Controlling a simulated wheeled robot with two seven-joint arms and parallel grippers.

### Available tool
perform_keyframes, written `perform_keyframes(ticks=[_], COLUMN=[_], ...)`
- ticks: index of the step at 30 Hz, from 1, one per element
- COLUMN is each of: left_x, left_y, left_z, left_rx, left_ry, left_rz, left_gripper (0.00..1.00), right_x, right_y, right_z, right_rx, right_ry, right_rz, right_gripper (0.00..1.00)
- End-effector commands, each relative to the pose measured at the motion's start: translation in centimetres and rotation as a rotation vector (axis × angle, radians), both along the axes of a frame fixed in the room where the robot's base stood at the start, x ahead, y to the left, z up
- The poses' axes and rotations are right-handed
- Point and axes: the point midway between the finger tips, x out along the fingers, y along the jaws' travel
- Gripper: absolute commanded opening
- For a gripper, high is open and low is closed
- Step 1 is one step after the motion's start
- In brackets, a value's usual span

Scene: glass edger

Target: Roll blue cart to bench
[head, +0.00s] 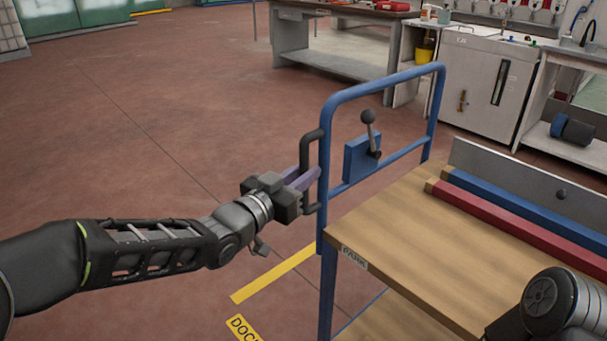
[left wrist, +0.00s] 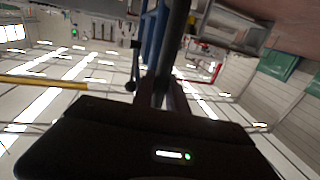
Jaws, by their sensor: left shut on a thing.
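The blue cart (head: 325,135) stands at the right in the head view, with a blue tubular end frame and a wooden deck. A black handle (head: 309,150) is fixed to the left side of that frame. My left gripper (head: 308,182) is shut on this handle, its fingers reaching it from the left. In the left wrist view the dark handle bar (left wrist: 176,45) runs up from between the fingers, beside the blue tube (left wrist: 153,40). A lever with a black knob (head: 367,117) sits on a blue plate on the frame. My right gripper is out of view.
A blue bar (head: 520,205) and a red bar (head: 510,225) lie on the deck by a grey panel. A wooden-topped bench (head: 345,12) stands at the back. A white cabinet (head: 480,80) is right of it. Yellow floor tape (head: 270,275) lies left of the cart. Open floor spreads left.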

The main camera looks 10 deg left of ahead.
Motion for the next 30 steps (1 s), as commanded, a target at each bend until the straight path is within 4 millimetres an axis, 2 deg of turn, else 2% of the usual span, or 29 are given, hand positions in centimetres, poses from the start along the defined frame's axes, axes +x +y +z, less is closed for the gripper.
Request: perform_keyframes(ticks=[2, 3, 11, 22, 30], left_x=[-0.3, -0.3, -0.2, -0.7, -4.2], left_y=[-0.5, -0.6, -0.4, 0.0, 1.9], left_z=[-0.3, -0.3, -0.2, -0.1, 0.1], left_rx=[0.002, 0.002, 0.002, 0.001, 0.003], left_ry=[0.004, 0.004, 0.004, 0.003, 0.002], left_rz=[-0.012, -0.012, -0.01, -0.006, -0.005], left_gripper=[0.0, 0.19, 0.4, 0.4, 0.4], right_x=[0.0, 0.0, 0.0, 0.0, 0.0], right_y=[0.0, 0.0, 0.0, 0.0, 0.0], right_z=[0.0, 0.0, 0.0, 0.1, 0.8], right_rx=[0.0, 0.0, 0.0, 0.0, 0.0], right_ry=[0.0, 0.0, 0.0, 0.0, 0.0], right_rz=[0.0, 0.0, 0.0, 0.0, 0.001], right_gripper=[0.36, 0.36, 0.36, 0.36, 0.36])
